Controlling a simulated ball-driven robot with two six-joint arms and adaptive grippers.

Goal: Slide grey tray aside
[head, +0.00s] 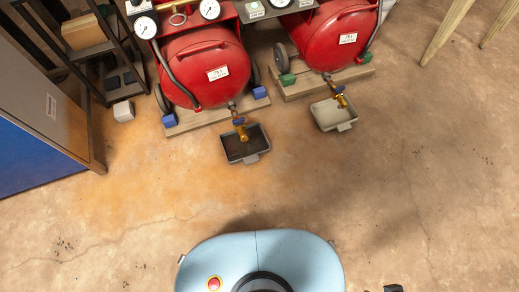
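A dark grey tray (231,153) with a dark brown inside sits on the floor under the brass valve (240,128) of the left red tank. A paler, grey-beige tray (325,123) sits on the floor under the brass valve (341,98) of the right red tank. Each tray has a small tab on its near side. A small black part at the bottom right edge (392,288) looks like the tip of my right gripper, mostly cut off and far from both trays. My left gripper is out of view.
Two red tanks (205,75) (335,35) rest on wooden boards with blue and green blocks. A blue-sided cabinet (35,155) and black rack (110,50) stand left. Wooden legs (447,32) stand top right. The floor between my base and the trays is clear.

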